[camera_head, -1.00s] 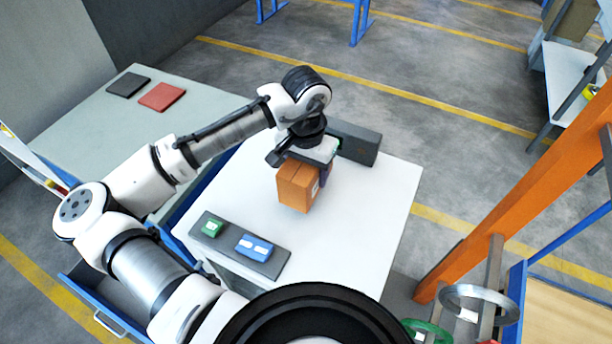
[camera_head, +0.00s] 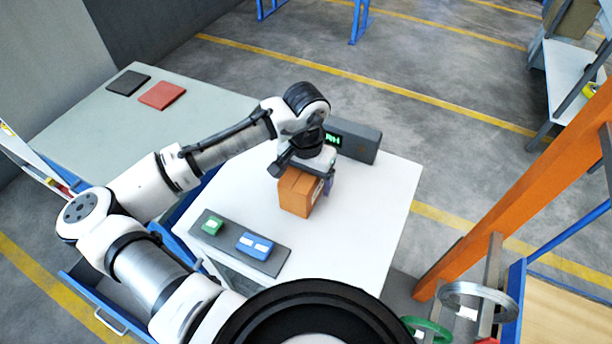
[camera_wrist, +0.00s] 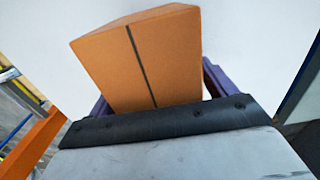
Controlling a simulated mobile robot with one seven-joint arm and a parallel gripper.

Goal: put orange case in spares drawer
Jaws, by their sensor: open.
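The orange case (camera_head: 296,193) is a box with a dark line down one face, at the middle of the white table. In the wrist view the case (camera_wrist: 145,60) fills the space in front of the palm, slightly tilted in the picture. My gripper (camera_head: 309,180) is over the case from above, with its jaws open. In the wrist view its purple fingers (camera_wrist: 158,92) show on both sides of the case, partly hidden by it. A blue open drawer (camera_head: 92,312) shows at the lower left, partly behind my arm; no label on it is readable.
A dark display box (camera_head: 356,143) stands behind my gripper. An orange post (camera_head: 520,185) rises at right. The white table (camera_head: 368,225) is clear right of the case.

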